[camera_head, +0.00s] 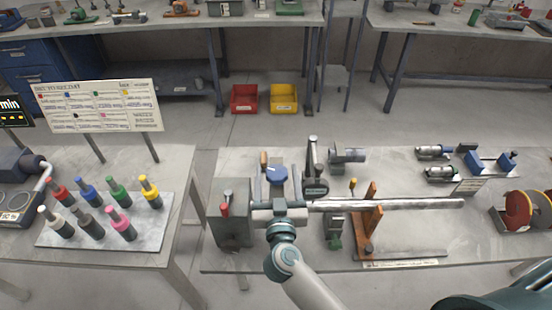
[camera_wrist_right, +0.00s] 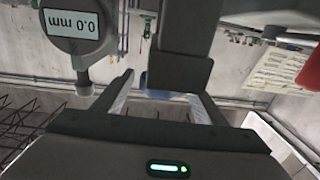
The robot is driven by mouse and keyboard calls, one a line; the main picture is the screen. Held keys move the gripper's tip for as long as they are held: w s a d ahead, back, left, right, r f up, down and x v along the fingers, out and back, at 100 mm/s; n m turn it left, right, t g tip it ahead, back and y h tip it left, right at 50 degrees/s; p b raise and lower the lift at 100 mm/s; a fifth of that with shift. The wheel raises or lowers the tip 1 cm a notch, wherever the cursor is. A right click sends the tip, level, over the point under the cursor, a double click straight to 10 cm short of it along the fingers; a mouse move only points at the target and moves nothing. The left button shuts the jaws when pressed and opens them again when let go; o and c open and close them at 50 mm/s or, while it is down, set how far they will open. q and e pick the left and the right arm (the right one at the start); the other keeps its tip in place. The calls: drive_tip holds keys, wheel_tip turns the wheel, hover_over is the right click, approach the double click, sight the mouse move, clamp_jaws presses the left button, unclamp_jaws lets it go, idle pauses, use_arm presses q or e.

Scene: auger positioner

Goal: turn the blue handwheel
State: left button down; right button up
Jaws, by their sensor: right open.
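The blue handwheel (camera_head: 277,175) is at the left part of the middle workbench, just behind my right gripper (camera_head: 278,200) in the head view. A blue patch (camera_wrist_right: 157,92), likely the handwheel, shows between the fingers of the right gripper (camera_wrist_right: 163,100) in the wrist view, partly covered by a grey block (camera_wrist_right: 180,72). The fingers are spread apart and empty. I cannot tell if they touch anything. A digital gauge (camera_wrist_right: 75,27) reading 0.0 mm hangs upside down at the upper left of the wrist view. My left gripper is not in view.
A grey box with a red lever (camera_head: 230,212) stands left of the gripper. A long metal rod (camera_head: 400,204) runs right over an orange stand (camera_head: 369,220). A tall dark stand (camera_head: 313,170) is close behind on the right.

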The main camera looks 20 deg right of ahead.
sight(276, 166)
drive_tip(key=shift+p+x, duration=0.35)
drive_tip(key=shift+x, duration=1.9)
drive_tip(key=shift+c, duration=0.6)
drive_tip(key=c, duration=0.9)
